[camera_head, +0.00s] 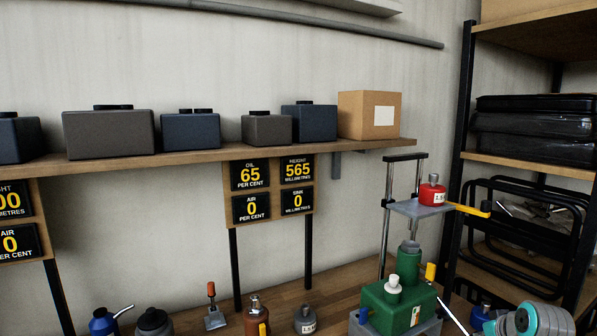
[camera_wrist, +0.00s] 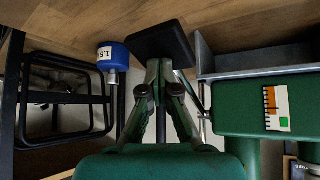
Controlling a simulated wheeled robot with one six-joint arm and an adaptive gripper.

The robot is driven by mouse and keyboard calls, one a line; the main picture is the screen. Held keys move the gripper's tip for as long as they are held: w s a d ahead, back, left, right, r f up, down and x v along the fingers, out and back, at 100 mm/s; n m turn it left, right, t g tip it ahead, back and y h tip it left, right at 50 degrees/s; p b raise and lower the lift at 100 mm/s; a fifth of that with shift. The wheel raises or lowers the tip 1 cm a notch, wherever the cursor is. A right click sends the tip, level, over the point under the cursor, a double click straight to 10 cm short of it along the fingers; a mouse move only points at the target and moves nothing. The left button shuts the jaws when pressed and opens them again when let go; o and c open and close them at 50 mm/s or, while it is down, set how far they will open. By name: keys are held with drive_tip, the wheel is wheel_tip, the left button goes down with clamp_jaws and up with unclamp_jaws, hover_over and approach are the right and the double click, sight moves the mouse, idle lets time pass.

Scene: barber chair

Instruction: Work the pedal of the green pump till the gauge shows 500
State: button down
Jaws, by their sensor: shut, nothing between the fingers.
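The green pump (camera_head: 388,307) stands on the floor-level wooden surface at the lower right, with a steel rod on its right side. The pump's green body (camera_wrist: 250,105) also shows in the wrist view. A black pedal pad (camera_wrist: 160,40) lies right at the tips of my gripper (camera_wrist: 161,66). The fingers are shut and empty; I cannot tell whether they touch the pad. The pedal does not show clearly in the head view, where my arm is at the lower right corner. The height gauge (camera_head: 297,169) reads 565 millimetres.
Other gauges read oil 65 (camera_head: 250,175), air 0 and sink 0. A red weight (camera_head: 432,192) sits on the grey platform (camera_head: 415,208) above the pump. A black-framed rack (camera_head: 465,100) stands at the right.

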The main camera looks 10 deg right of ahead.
drive_tip(key=shift+f, duration=0.4)
drive_tip(key=shift+w+a+f, duration=0.2)
drive_tip(key=shift+w+f, duration=0.1)
drive_tip(key=shift+f, duration=0.45)
drive_tip(key=shift+r, duration=0.25)
idle(1.1)
wheel_tip(320, 180, up, 9)
drive_tip(key=s, duration=0.1)
drive_tip(key=shift+s+d+r, duration=0.2)
drive_tip(key=shift+s+d, duration=0.2)
idle(0.6)
wheel_tip(320, 180, up, 6)
idle(0.6)
drive_tip(key=shift+w, duration=0.1)
